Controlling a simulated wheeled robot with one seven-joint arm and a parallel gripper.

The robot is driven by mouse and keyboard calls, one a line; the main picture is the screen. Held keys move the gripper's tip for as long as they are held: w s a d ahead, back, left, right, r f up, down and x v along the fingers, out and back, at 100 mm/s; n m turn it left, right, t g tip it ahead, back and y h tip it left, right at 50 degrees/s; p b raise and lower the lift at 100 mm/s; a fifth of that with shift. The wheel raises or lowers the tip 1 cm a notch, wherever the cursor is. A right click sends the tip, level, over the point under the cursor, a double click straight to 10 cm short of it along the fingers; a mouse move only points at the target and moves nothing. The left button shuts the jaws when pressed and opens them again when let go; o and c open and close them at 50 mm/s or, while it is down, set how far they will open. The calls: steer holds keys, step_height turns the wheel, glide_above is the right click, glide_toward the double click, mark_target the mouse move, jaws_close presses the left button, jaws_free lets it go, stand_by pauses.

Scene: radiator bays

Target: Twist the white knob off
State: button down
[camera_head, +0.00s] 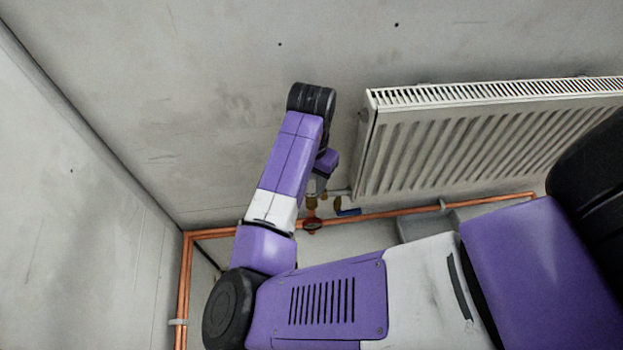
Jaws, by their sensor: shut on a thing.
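My gripper (317,187) points down at the pipe fittings by the lower left corner of the radiator, partly hidden by my own arm. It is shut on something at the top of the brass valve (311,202). The white knob cannot be made out as a separate shape; the gripper and wrist cover the spot where it appears to be held. Whether the knob is still seated on the valve or free of it cannot be told.
The white radiator (440,150) hangs close right of my gripper. A blue lever (348,212) and a red round handle (312,225) sit just below. Copper pipes (400,213) run along the wall base. A grey box (425,225) stands below the radiator.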

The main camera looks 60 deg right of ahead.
steer(key=shift+s+r, duration=0.1)
steer(key=shift+r+p, duration=0.55)
steer(key=shift+p, duration=0.05)
jaws_free()
stand_by(0.4)
steer(key=shift+r+p, duration=2.05)
steer(key=shift+r, duration=1.9)
